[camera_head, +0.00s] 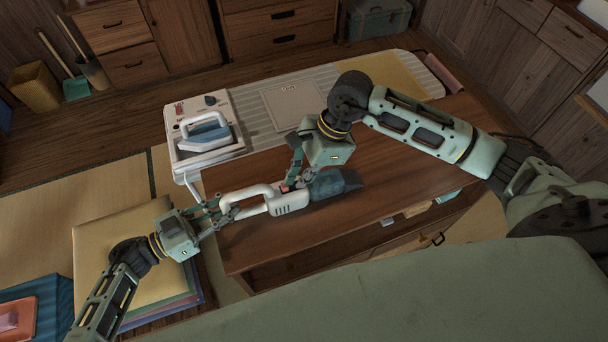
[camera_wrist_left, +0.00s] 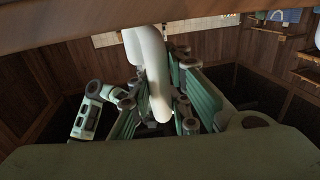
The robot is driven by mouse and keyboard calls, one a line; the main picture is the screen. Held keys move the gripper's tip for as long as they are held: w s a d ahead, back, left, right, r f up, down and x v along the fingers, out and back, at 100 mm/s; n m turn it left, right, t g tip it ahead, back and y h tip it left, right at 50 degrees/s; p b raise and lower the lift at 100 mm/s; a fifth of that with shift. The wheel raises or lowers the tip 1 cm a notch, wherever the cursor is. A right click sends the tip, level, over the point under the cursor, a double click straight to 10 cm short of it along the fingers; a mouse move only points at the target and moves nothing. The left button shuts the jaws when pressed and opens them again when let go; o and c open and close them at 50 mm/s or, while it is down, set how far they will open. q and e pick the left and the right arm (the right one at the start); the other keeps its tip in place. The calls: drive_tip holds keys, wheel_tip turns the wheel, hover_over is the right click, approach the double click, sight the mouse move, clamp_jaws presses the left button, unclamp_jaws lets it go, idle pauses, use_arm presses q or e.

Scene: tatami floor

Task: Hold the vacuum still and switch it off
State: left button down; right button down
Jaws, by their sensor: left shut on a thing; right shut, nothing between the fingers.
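The vacuum (camera_head: 290,202) is a white handheld unit with a dark nozzle end, lying on the brown wooden table. A small red spot, perhaps its switch, shows on top beside my right fingers. My left gripper (camera_head: 213,212) is shut on the left end of the vacuum's white handle. In the left wrist view the white handle (camera_wrist_left: 150,70) runs between the fingers of my left gripper (camera_wrist_left: 158,112). My right gripper (camera_head: 291,180) is shut and empty, pointing down at the top of the vacuum by the red spot. I cannot tell whether its fingertips touch it.
The wooden table (camera_head: 350,225) is clear to the right of the vacuum. A white iron (camera_head: 205,132) stands on a box behind it, beside a striped ironing board (camera_head: 262,105). Stacked coloured cushions (camera_head: 125,240) lie at left. Wooden drawers (camera_head: 280,28) line the back.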

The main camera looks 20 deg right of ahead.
use_arm(q)
drive_tip(key=shift+f, duration=0.1)
use_arm(e)
drive_tip(key=d, duration=0.4)
drive_tip(key=shift+d, duration=0.15)
drive_tip(key=v, duration=1)
use_arm(q)
drive_tip(key=c, duration=1.6)
unclamp_jaws()
use_arm(e)
drive_tip(key=shift+a, duration=0.2)
use_arm(q)
drive_tip(key=shift+o, duration=0.2)
